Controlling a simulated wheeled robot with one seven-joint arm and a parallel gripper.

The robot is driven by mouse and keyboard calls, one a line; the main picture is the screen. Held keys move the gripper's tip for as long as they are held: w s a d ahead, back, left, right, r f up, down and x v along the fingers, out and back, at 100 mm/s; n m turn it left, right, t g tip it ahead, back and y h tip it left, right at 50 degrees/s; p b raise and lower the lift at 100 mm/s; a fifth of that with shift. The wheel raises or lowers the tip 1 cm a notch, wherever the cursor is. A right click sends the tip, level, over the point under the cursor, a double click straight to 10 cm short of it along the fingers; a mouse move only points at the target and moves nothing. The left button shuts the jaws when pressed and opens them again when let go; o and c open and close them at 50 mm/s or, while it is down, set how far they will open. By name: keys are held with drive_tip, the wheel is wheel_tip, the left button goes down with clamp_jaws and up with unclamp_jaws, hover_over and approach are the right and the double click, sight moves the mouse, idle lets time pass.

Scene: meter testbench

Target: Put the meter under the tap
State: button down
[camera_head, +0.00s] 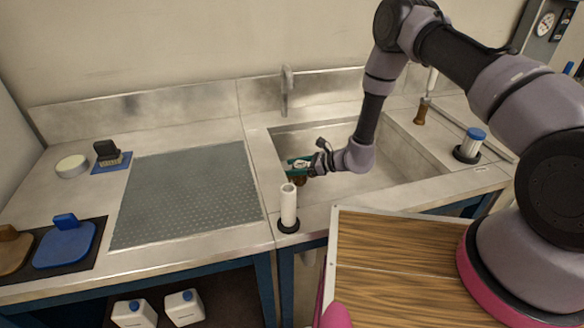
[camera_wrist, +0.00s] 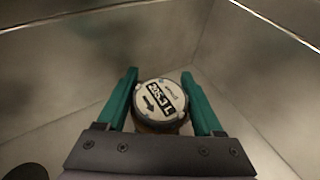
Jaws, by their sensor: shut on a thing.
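The meter (camera_wrist: 160,98) is round with a pale face, a dark label reading roughly "205-3 L", a black arrow and a dark rim. My gripper (camera_wrist: 163,92) has green fingers, one on each side of the meter, and is shut on it. In the head view my gripper (camera_head: 299,164) holds the meter (camera_head: 299,180) over the left part of the sink (camera_head: 370,190). The tap (camera_head: 286,92) stands at the back edge of the sink, behind and a little left of my gripper. The tap does not show in the wrist view.
A white cylinder (camera_head: 288,205) stands on the sink's front rim, close to my gripper. A perforated grey mat (camera_head: 188,195) covers the counter to the left. A blue-capped container (camera_head: 470,145) and a brown-handled tool (camera_head: 420,112) are on the right. Sink walls surround my gripper.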

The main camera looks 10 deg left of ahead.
drive_tip(key=shift+c, duration=0.2)
unclamp_jaws()
drive_tip(key=shift+f, duration=0.1)
drive_tip(key=v, duration=1.2)
drive_tip(key=s+d+r+n+g+h, duration=0.1)
drive_tip(key=d+r+n, duration=0.15)
drive_tip(key=r, duration=0.75)
drive_tip(key=s+d+r+n+g+h, duration=0.15)
drive_tip(key=r+n, duration=0.25)
drive_tip(key=r, duration=0.6)
drive_tip(key=d+r+n, duration=0.2)
drive_tip(key=r+n, duration=0.1)
drive_tip(key=r, duration=0.7)
drive_tip(key=s+d+r+n+t+h, duration=0.3)
drive_tip(key=s+d+r+t+h, duration=0.1)
drive_tip(key=s+d+r, duration=0.4)
drive_tip(key=s+d+r+n+t+h, duration=0.3)
drive_tip(key=s+d+r+t+h, duration=0.1)
drive_tip(key=s+d+r, duration=0.5)
drive_tip(key=d+r+h, duration=0.1)
drive_tip(key=d+r, duration=0.1)
drive_tip(key=d, duration=0.2)
drive_tip(key=shift+r, duration=0.35)
drive_tip(key=shift+d, duration=0.1)
